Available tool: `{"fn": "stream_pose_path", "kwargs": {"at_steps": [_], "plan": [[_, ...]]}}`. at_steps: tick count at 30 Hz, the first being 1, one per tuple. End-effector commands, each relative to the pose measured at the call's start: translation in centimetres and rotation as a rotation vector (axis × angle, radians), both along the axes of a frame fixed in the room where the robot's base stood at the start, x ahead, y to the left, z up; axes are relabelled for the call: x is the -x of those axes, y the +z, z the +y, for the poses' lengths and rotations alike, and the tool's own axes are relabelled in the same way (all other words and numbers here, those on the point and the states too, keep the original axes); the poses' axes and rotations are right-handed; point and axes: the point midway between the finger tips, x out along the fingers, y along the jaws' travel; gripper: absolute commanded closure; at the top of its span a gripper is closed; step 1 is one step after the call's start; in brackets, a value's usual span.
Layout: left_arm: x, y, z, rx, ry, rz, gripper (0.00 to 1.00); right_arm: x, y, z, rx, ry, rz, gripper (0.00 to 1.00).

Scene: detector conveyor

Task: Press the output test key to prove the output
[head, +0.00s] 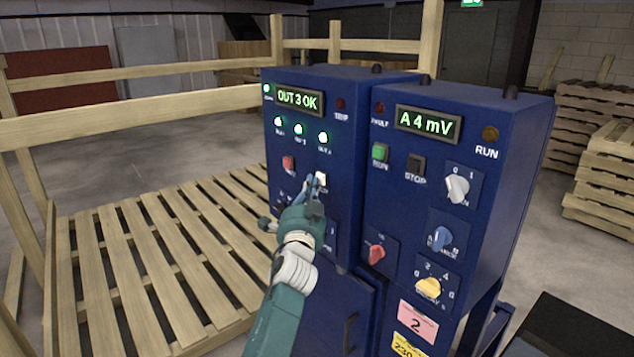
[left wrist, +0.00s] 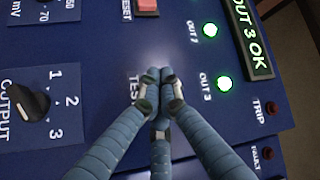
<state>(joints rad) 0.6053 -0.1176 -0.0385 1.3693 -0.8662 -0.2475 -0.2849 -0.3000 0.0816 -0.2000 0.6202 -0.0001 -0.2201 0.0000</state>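The white test key (head: 321,178) sits on the left blue cabinet (head: 345,225). My left gripper (head: 313,187) is at that key with its fingers drawn together, holding nothing. In the left wrist view the closed fingertips (left wrist: 158,76) cover the spot beside the TEST label (left wrist: 134,90), so the key is hidden there. I cannot tell whether they touch or press it. The display (head: 299,101) reads OUT 3 OK. Three lamps below it glow green, including the OUT 3 lamp (left wrist: 224,84). The black OUTPUT selector (left wrist: 25,103) shows in the left wrist view. My right gripper is not in view.
A red reset button (head: 288,164) is left of the key. The right cabinet has a display (head: 427,123) reading A 4 mV, a green RUN button (head: 380,153), a black STOP button (head: 416,164) and several knobs. A wooden pallet (head: 150,265) and rails stand at left.

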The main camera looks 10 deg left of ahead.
Motion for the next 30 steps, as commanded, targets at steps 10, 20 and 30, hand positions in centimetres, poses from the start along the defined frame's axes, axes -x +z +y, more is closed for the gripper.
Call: {"fn": "stream_pose_path", "kwargs": {"at_steps": [10,20,30], "plan": [[0.2,0.2,0.0,0.0,-0.002,-0.001,1.0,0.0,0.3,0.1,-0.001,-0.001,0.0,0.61],[1.4,0.1,1.0,-0.001,-0.001,-0.001,1.0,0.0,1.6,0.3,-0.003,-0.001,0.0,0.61],[1.6,0.1,1.1,0.0,-0.001,-0.001,1.0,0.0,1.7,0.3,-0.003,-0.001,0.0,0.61]]}}
